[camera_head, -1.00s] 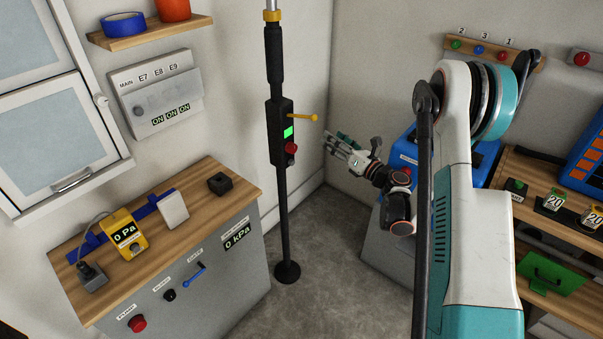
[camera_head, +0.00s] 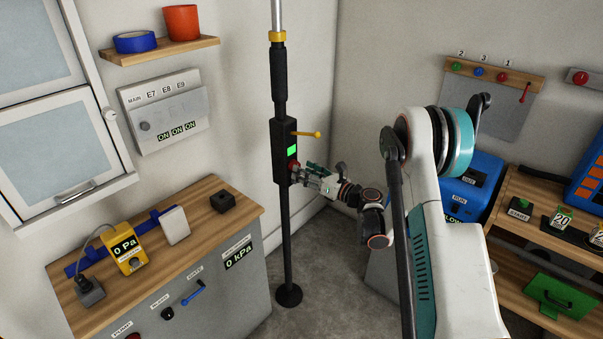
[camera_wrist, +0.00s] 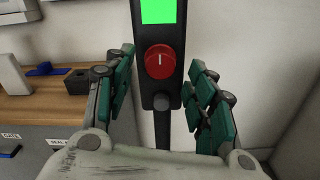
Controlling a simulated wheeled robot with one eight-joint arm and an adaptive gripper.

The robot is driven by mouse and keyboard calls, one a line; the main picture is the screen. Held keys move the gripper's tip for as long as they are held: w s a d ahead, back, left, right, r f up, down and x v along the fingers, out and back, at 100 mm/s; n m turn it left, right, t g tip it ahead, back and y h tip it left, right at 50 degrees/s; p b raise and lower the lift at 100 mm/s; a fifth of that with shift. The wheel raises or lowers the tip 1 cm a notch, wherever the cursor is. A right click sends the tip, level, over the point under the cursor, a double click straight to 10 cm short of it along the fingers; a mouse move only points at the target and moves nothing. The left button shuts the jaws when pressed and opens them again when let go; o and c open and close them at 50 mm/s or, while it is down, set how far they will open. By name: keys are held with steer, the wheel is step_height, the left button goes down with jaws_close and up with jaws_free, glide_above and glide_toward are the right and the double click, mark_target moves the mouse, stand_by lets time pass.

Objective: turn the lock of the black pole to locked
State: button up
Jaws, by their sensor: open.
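The black pole (camera_head: 286,230) stands upright near the room's corner. Its box (camera_head: 283,150) carries a lit green panel (camera_head: 292,151), a yellow lever (camera_head: 308,134) pointing right and a red round knob (camera_head: 293,165). In the wrist view the red knob (camera_wrist: 159,62) has a white mark that looks vertical, and a grey button (camera_wrist: 161,102) sits below it. My gripper (camera_head: 306,175) is at the box, right of the red knob in the head view. In the wrist view my gripper (camera_wrist: 160,88) is open, its green-padded fingers on either side of the box, apart from the knob.
A wooden-topped cabinet (camera_head: 170,255) with gauges stands left of the pole. A grey switch panel (camera_head: 165,110) and a shelf (camera_head: 160,50) are on the left wall. A blue machine (camera_head: 470,185) and a wooden rack (camera_head: 530,220) stand at right. Floor around the pole's foot is clear.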

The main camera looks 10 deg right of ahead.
steer(key=shift+x, duration=1.1)
steer(key=c, duration=1.1)
steer(key=shift+m+b, duration=0.3)
steer(key=shift+d+m+b, duration=0.1)
steer(key=shift+m+b, duration=1.15)
steer(key=shift+m, duration=7.35)
